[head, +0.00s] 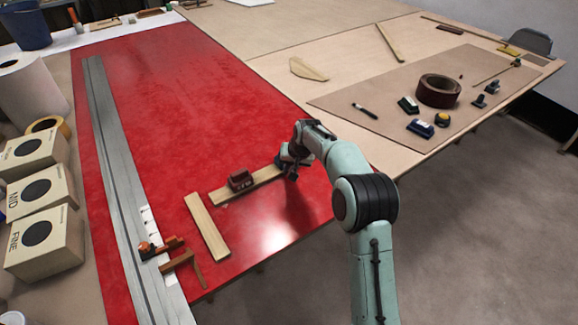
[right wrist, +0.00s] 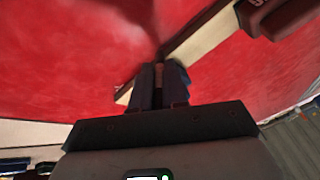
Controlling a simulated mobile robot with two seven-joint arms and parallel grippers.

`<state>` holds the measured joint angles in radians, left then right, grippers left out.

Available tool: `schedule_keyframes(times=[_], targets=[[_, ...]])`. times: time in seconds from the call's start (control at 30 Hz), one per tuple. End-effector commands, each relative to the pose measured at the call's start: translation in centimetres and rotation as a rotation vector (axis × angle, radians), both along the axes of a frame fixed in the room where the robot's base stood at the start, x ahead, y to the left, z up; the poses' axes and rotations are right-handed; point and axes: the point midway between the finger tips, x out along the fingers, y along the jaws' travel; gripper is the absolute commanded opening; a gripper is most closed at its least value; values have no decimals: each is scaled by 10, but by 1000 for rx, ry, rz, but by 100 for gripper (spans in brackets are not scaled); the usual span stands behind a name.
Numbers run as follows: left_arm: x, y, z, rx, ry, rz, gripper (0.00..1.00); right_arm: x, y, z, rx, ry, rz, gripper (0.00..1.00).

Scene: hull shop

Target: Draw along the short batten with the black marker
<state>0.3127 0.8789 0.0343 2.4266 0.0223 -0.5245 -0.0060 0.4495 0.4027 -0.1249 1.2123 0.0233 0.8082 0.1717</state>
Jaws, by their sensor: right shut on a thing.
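The short batten is a pale wooden strip (head: 262,177) on the red sheet, with a dark red weight (head: 240,180) on it. Another pale strip (head: 207,226) lies nearer, at an angle to it. My right gripper (head: 287,168) is low at the right end of the strip under the weight. In the right wrist view its fingers (right wrist: 160,80) are shut on a slim thing, taken as the black marker, mostly hidden between them. The strip (right wrist: 205,38) passes just behind the fingers; whether a tip touches the sheet is hidden. My left gripper is out of view.
A long grey metal strip (head: 118,185) runs along the left, with an orange-handled tool (head: 160,248) at its near end. Boxes (head: 45,243) stand further left. A brown board (head: 395,92) at right bears a tape roll (head: 438,91), a dark pen-like thing (head: 364,110) and small tools.

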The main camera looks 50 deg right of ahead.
Motion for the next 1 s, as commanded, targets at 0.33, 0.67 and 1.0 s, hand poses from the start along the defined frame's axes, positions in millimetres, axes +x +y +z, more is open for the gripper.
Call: schedule_keyframes(times=[0.33,0.67,1.0], targets=[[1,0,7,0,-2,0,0,-2,-11,1,0,0,-1,0],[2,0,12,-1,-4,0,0,-4,-20,1,-1,1,0,0],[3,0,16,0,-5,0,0,-5,-26,0,0,0,-1,0]])
